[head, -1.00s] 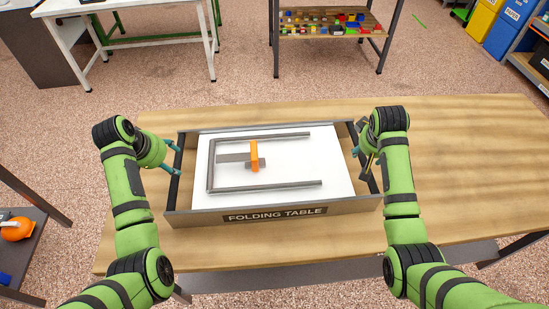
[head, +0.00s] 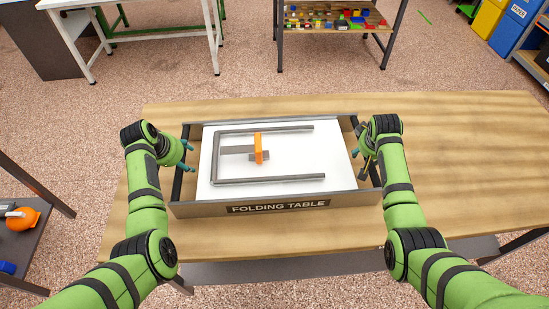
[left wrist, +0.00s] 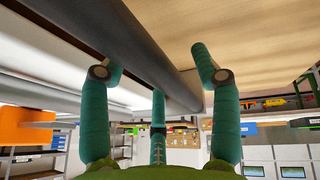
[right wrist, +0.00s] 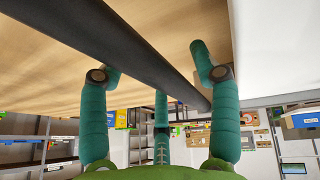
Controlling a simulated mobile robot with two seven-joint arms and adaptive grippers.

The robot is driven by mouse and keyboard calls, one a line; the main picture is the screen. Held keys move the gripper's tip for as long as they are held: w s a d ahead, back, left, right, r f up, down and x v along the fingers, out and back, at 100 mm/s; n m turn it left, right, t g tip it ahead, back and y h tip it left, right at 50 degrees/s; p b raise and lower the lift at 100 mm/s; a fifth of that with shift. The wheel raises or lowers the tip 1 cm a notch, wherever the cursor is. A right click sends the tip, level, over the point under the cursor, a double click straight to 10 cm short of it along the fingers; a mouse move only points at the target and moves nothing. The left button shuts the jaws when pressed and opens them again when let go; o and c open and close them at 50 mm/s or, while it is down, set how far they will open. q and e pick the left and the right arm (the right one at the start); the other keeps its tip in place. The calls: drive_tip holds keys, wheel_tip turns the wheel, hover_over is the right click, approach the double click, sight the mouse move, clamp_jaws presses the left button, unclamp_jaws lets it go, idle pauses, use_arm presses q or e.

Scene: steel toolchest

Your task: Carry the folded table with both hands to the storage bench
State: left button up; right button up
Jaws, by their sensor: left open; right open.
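The folded table, a white panel (head: 335,165) with grey folded legs and an orange strap, lies flat in a grey tray marked FOLDING TABLE (head: 350,199). Dark bar handles cross the tray's two ends. My left gripper (head: 185,156) is at the left bar; in the left wrist view the bar (left wrist: 150,45) runs between its open fingers (left wrist: 160,75). My right gripper (head: 363,158) is at the right bar; in the right wrist view that bar (right wrist: 130,45) runs between its open fingers (right wrist: 155,75). I cannot tell which bench is the storage bench.
The tray rests on a wooden worktop (head: 460,160), clear to the right. Behind, across open floor (head: 200,88), stand a white bench (head: 140,5) and a rack with coloured parts (head: 335,20). A dark shelf (head: 35,250) stands at left; coloured bins (head: 510,35) stand far right.

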use_arm(q)
clamp_jaws()
use_arm(e)
clamp_jaws()
